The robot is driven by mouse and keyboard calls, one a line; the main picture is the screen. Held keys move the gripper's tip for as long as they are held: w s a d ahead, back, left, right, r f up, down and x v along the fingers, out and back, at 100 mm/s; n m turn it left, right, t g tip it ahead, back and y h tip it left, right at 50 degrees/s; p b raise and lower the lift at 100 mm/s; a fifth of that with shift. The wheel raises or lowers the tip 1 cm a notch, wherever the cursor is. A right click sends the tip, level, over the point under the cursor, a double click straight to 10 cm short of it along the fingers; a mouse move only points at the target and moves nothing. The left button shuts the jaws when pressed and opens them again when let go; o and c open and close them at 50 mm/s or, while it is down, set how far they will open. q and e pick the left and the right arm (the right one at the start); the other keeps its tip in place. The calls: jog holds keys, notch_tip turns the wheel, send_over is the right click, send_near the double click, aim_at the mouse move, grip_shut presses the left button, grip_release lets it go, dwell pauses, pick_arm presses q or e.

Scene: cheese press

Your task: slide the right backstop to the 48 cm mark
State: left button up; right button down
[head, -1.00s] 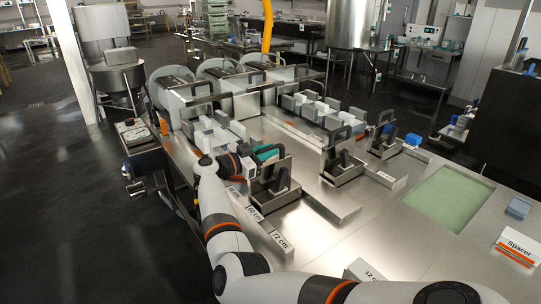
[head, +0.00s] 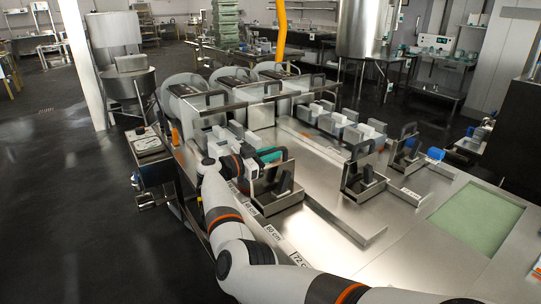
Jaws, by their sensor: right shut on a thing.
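The backstop nearest to me, which I take as the right backstop (head: 275,194), is a steel plate block with a dark handle, upright on its steel rail. My right gripper (head: 255,160) is at its upper left, shut on its handle; the fingertips are mostly hidden. Mark labels run along the near edge of the table. The 72 cm label (head: 300,259) and 60 cm label (head: 272,232) are readable. A label (head: 250,208) further up is beside the backstop's near bottom corner, too small to read surely. My left gripper is not in view.
Two similar backstops stand to the right, a middle one (head: 364,183) and a far one (head: 406,160). Pale blocks (head: 350,128) line a rail behind. A green mat (head: 475,220) lies at right. The rail toward the 72 cm label is clear.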

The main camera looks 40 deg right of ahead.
jog(key=c, duration=1.4)
grip_release()
jog(key=shift+o, duration=0.2)
jog(key=shift+a, duration=0.1)
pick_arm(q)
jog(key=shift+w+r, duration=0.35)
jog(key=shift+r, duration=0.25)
pick_arm(e)
jog(key=w+a, duration=0.1)
jog(key=a, duration=1)
jog(key=shift+w+a, duration=0.2)
jog(key=shift+a, duration=0.2)
